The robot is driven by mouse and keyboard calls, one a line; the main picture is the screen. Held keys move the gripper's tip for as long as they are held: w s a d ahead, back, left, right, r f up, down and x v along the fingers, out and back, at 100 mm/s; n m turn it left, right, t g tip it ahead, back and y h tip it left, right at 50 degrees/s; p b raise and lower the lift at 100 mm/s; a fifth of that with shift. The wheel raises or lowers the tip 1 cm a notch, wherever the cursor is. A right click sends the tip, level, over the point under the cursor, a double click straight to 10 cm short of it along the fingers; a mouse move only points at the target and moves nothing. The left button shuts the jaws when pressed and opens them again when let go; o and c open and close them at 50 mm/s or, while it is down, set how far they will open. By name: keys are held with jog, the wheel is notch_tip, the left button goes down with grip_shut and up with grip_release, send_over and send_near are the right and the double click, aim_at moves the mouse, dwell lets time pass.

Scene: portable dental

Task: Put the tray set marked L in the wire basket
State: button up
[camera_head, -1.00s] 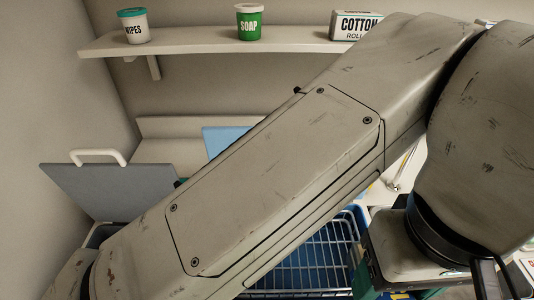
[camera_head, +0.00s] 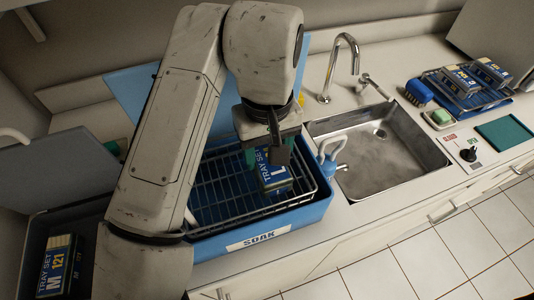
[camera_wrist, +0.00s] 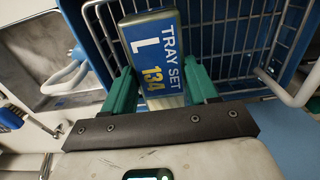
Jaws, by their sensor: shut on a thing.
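The tray set marked L (camera_head: 275,179) is a blue and silver box with a white L, and the wrist view shows its label with 134 (camera_wrist: 155,58). My gripper (camera_head: 268,150) is shut on it, with a green finger on each side, also seen in the wrist view (camera_wrist: 160,92). The wire basket (camera_head: 212,196) sits inside the blue SOAK tub (camera_head: 290,222). The held box is over the right part of the basket in the head view. I cannot tell whether it touches the basket floor.
A tray set marked M (camera_head: 57,264) lies in a dark bin at left. A steel sink (camera_head: 375,150) with a tap (camera_head: 340,62) is right of the tub. A rack (camera_head: 468,88) holding more tray sets stands at back right. A blue-white handle (camera_head: 330,155) rises by the tub's right edge.

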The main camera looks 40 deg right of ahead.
jog(key=shift+f, duration=0.85)
jog(key=shift+f, duration=0.15)
jog(key=o, duration=1.2)
jog(key=shift+o, duration=0.2)
notch_tip(320, 180, up, 12)
jog(key=p, duration=0.1)
